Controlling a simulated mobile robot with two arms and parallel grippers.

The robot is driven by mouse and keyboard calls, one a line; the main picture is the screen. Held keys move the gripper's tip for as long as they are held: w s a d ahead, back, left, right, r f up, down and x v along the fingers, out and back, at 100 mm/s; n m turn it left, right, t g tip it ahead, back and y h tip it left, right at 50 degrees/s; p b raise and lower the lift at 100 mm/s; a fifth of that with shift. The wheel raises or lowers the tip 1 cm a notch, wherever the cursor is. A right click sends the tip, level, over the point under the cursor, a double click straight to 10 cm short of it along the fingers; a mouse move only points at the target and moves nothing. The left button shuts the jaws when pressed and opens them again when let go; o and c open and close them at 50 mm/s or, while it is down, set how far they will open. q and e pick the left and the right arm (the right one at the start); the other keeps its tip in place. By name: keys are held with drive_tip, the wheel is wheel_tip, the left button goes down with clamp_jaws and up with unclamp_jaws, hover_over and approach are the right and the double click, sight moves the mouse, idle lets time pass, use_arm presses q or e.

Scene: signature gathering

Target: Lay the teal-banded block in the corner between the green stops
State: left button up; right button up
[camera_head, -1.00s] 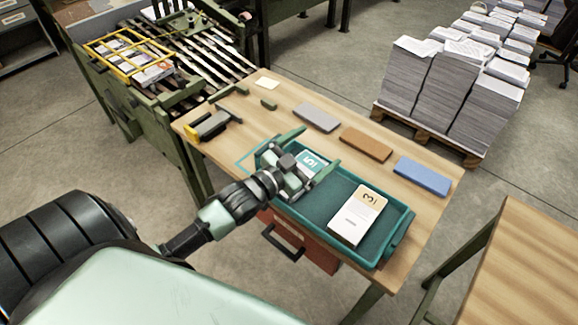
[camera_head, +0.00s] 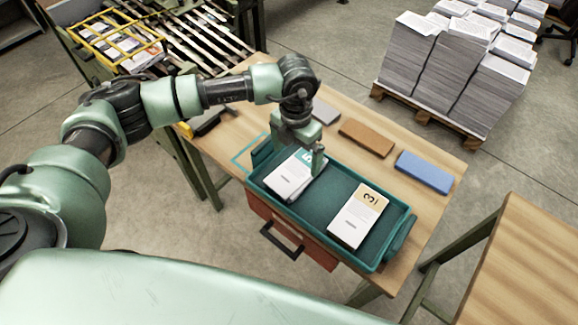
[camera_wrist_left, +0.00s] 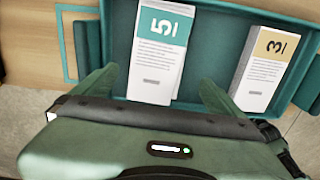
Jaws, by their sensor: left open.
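The teal-banded block (camera_head: 288,180), white with a 5 on its band, lies in the left part of the teal tray (camera_head: 328,254). It also shows in the left wrist view (camera_wrist_left: 158,60). My left gripper (camera_head: 303,160) is over the block's banded end and hides part of it. In the left wrist view its open fingers (camera_wrist_left: 158,92) point toward the block, one on each side; I cannot tell whether they touch it. The green stops seen earlier on the table are hidden now behind my left arm. My right gripper is not in view.
A tan-banded block (camera_head: 358,216) marked 3 lies in the tray's right part. Grey (camera_head: 324,111), brown (camera_head: 367,138) and blue (camera_head: 424,172) blocks lie along the table's far side. A teal outline (camera_head: 243,158) marks the table left of the tray.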

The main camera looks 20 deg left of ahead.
sight(297, 170)
use_arm(q)
drive_tip(key=shift+w+a+f, duration=0.15)
drive_tip(key=shift+a+f, duration=0.05)
drive_tip(key=shift+a, duration=0.2)
drive_tip(key=f, duration=0.2)
drive_tip(key=f+p, duration=0.1)
drive_tip(key=f, duration=0.1)
drive_tip(key=d+f, duration=0.1)
drive_tip(key=f, duration=0.2)
drive_tip(key=shift+w+f+p, duration=0.1)
drive_tip(key=shift+w+p, duration=0.25)
drive_tip(key=c, duration=1.8)
drive_tip(key=shift+c, duration=0.2)
